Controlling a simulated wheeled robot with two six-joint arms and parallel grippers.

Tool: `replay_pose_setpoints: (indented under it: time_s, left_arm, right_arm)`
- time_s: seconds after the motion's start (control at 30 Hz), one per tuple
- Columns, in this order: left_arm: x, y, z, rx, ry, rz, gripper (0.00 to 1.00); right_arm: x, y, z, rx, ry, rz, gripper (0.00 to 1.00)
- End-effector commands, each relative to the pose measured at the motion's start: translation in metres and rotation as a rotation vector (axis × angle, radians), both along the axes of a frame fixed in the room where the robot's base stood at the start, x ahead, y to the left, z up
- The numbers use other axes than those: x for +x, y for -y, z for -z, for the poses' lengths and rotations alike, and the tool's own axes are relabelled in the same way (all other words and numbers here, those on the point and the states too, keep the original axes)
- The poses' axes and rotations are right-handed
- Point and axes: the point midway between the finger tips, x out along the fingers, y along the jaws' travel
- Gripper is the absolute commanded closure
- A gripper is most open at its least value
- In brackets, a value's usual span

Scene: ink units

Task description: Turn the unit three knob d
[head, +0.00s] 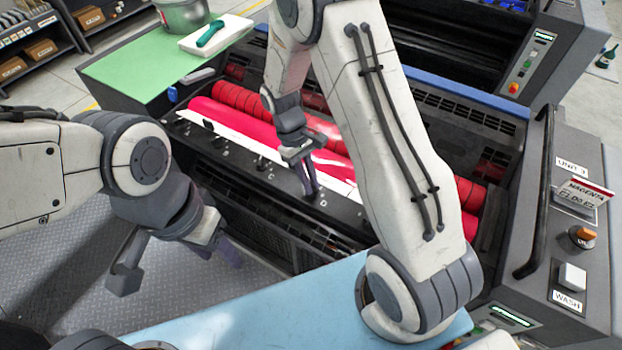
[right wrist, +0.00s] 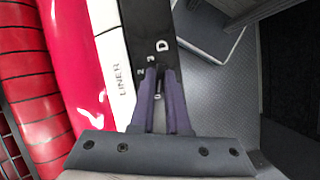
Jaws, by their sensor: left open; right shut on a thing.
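Unit three, marked by its label (head: 573,168), has an open front with red rollers and a row of small dark knobs along a black bar. My right gripper (head: 306,188) reaches down to this bar. The fingers hide most of the knob. My left gripper (head: 227,250) hangs left of the bar, near the unit's lower front, partly behind its own wrist and apart from any knob.
A white strip marked LINER (right wrist: 124,80) runs beside the bar. A light blue surface (head: 250,305) lies at the front. A green-topped table (head: 140,75) with a tray and bucket stands at the back left. The grey floor plate (head: 170,285) is clear.

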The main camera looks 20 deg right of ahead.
Motion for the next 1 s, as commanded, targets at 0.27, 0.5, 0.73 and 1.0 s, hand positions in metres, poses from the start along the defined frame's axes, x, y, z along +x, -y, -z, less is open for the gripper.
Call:
replay_pose_setpoints:
  time_s: [0.27,0.5,0.73,1.0]
  left_arm:
    - [0.0001,0.0000,-0.0006,0.000,0.000,0.000,0.50]
    - [0.0000,-0.0001,-0.0006,0.000,0.000,0.000,0.50]
    - [0.0000,0.0000,-0.0004,0.000,0.000,0.000,0.50]
    - [0.0000,0.0000,0.0033,0.000,0.000,0.000,0.50]
  right_arm:
    - [0.0045,-0.0003,-0.0019,0.001,0.014,-0.018,1.00]
    - [0.0046,-0.0002,-0.0019,0.001,0.015,-0.018,0.79]
    - [0.0024,-0.0001,-0.0010,0.000,0.008,-0.016,0.56]
    - [0.0061,-0.0017,-0.0080,0.000,0.009,-0.015,0.56]
